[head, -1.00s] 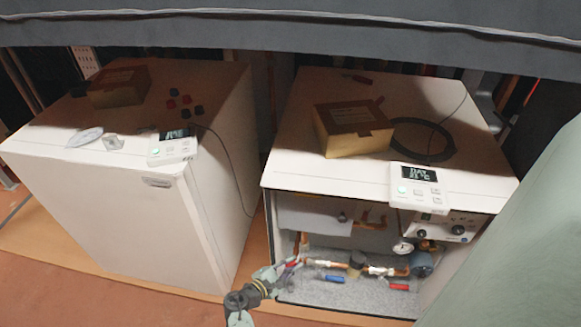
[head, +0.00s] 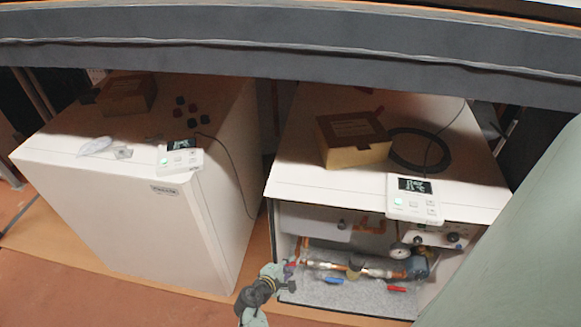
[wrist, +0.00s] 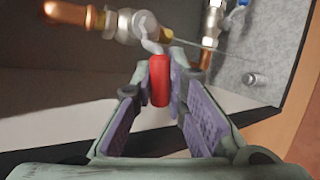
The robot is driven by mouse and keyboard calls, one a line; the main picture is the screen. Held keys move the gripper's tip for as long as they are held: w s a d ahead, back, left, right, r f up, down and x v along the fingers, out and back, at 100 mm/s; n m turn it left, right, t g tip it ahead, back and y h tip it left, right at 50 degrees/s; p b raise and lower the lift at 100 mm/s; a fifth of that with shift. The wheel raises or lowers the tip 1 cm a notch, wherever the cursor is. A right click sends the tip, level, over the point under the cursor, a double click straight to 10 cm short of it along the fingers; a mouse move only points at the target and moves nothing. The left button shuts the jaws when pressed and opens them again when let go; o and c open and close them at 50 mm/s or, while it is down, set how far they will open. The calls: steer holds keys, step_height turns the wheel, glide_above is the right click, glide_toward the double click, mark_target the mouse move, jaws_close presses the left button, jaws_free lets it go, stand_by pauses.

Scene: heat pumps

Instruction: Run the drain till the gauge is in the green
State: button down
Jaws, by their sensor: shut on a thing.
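The open heat pump unit (head: 281,240) on the right shows its pipework at the front. A small round white gauge (head: 399,251) sits right of the pipes; its needle and colours are too small to read. In the wrist view a red valve handle (wrist: 159,82) hangs from a metal fitting (wrist: 125,24) on the copper pipe. My gripper (wrist: 159,72) is shut on this red handle, one purple-padded finger on each side. In the head view my gripper (head: 289,269) is at the unit's lower left opening; the handle is hardly visible there.
A blue lever (head: 333,281) and another red lever (head: 397,288) lie under the pipe, right of my gripper. A cardboard box (head: 352,140), a black cable coil and a white controller (head: 413,199) are on top. A closed unit (head: 110,190) stands left.

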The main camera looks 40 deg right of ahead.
steer(key=shift+w+a+r+m+t+y+p, duration=0.1)
steer(key=shift+r+m+t+y+p, duration=0.3)
steer(key=shift+r+m+y+p, duration=0.3)
steer(key=shift+f, duration=0.2)
steer(key=c, duration=1.9)
jaws_free()
step_height(320, 180, up, 10)
steer(key=shift+r, duration=0.1)
